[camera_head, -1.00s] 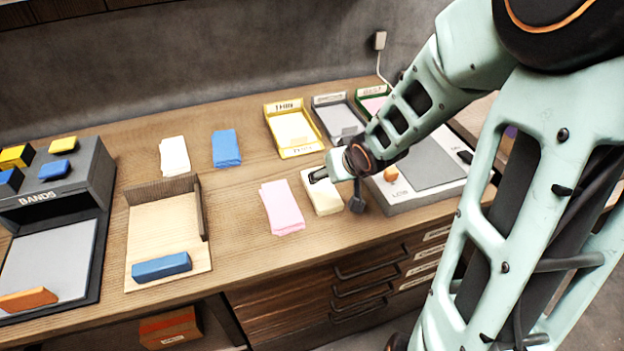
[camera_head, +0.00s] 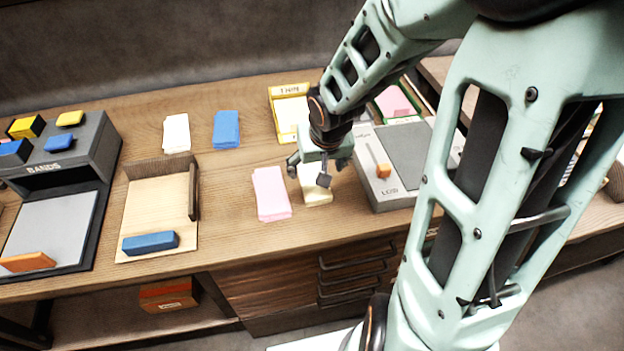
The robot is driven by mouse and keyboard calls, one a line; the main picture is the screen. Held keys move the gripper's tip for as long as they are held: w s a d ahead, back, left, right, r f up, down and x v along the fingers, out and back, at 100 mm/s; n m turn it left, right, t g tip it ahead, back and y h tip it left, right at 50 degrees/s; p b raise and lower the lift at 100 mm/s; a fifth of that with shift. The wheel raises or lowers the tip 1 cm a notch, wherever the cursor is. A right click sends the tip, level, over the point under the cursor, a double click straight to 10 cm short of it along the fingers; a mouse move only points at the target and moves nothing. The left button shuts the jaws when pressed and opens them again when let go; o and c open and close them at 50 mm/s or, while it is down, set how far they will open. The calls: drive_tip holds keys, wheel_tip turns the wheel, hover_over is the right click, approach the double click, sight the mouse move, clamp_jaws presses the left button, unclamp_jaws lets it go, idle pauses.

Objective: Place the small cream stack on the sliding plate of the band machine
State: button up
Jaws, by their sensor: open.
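The small cream stack (camera_head: 318,196) lies on the wooden bench, right of a pink stack (camera_head: 271,194). My gripper (camera_head: 319,172) is open above the cream stack and hides its back part. I cannot tell whether the fingers touch it. The band machine (camera_head: 75,160), labelled BANDS, stands at the far left. Its grey sliding plate (camera_head: 52,228) lies flat in front of it, with an orange block (camera_head: 27,262) at the front edge and no stack on it.
A wooden tray (camera_head: 150,205) with a raised rim and a blue block (camera_head: 150,243) stands between the machine and the stacks. White (camera_head: 176,133) and blue (camera_head: 226,129) stacks lie behind. A yellow tray (camera_head: 289,92) and a grey scale-like device (camera_head: 405,150) are near my arm.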

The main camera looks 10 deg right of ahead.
sight(314, 179)
drive_tip(key=b+x, duration=0.4)
drive_tip(key=x, duration=0.5)
drive_tip(key=shift+w+d+f, duration=0.1)
drive_tip(key=shift+w+d, duration=0.05)
drive_tip(key=shift+w, duration=0.1)
drive_tip(key=shift+c, duration=0.6)
drive_tip(key=c, duration=1.3)
